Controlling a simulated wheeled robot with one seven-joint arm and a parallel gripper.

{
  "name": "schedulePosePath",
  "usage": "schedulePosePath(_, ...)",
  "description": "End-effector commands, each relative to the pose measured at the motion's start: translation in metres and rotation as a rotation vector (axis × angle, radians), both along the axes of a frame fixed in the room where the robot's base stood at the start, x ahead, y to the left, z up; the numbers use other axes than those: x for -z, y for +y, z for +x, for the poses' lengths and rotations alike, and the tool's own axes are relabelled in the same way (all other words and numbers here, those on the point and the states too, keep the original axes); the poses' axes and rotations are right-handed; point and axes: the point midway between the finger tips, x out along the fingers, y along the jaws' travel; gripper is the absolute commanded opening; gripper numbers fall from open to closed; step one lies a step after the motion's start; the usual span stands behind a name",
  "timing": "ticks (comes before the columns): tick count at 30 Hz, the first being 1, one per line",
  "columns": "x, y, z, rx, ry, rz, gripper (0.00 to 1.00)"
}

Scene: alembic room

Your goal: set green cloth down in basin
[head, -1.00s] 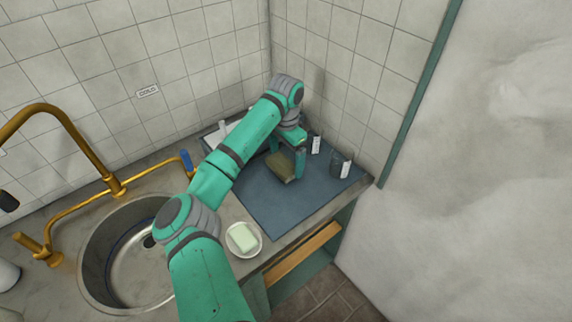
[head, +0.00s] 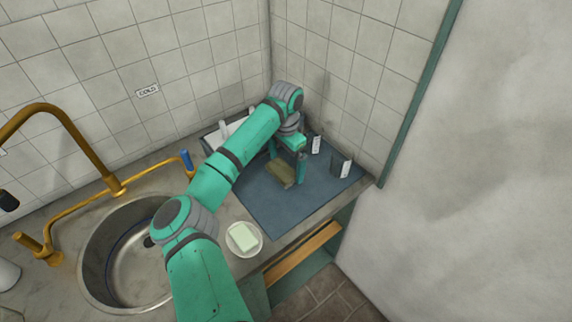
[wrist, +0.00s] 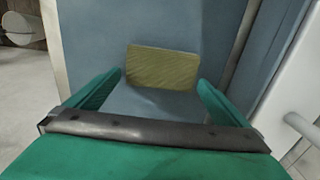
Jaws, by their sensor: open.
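The green cloth (head: 281,174), an olive-green folded piece, is at the blue mat on the counter, below my gripper (head: 288,163). In the wrist view the cloth (wrist: 162,68) shows ahead of and between the two teal fingertips of my gripper (wrist: 160,82). The fingers are apart, with nothing seen clamped between them. I cannot tell whether a finger touches the cloth. The round metal basin (head: 130,285) is sunk in the counter at the left in the head view, well apart from the cloth. My arm covers its right side.
The blue mat (head: 262,205) fills the corner of the counter. A white dish (head: 257,248) with a pale soap bar (head: 242,237) lies between mat and basin. A brass faucet (head: 75,140) arches over the basin.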

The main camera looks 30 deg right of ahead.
Motion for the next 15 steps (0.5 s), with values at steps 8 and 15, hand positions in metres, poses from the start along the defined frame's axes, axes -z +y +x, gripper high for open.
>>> schedulePosePath(8, -0.053, -0.001, 0.000, 0.002, -0.002, -0.003, 1.00)
schedulePosePath(15, -0.094, -0.001, 0.000, 0.002, -0.002, -0.002, 1.00)
